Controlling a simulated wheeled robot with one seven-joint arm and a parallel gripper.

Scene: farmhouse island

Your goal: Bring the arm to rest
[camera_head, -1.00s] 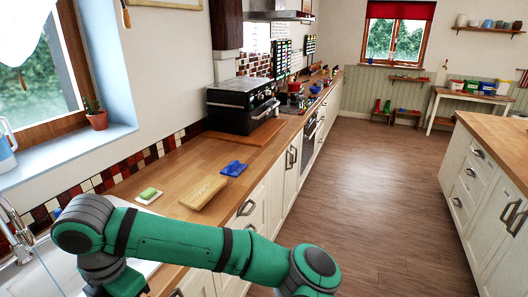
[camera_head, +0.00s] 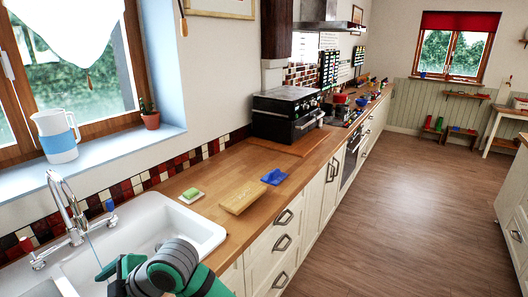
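My green and grey arm (camera_head: 172,270) shows at the bottom of the head view, over the front edge of the white sink. A green part at its left (camera_head: 122,268) reaches over the basin; I cannot tell whether it is my gripper's end. The fingertips are not visible, so I cannot tell what the gripper holds, if anything.
The sink (camera_head: 205,232) and tap (camera_head: 68,205) are at the lower left. A green sponge on a white dish (camera_head: 191,195), a wooden board (camera_head: 243,197) and a blue object (camera_head: 274,177) lie on the counter (camera_head: 225,165). A black oven (camera_head: 287,112) stands beyond. The floor (camera_head: 400,210) is clear.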

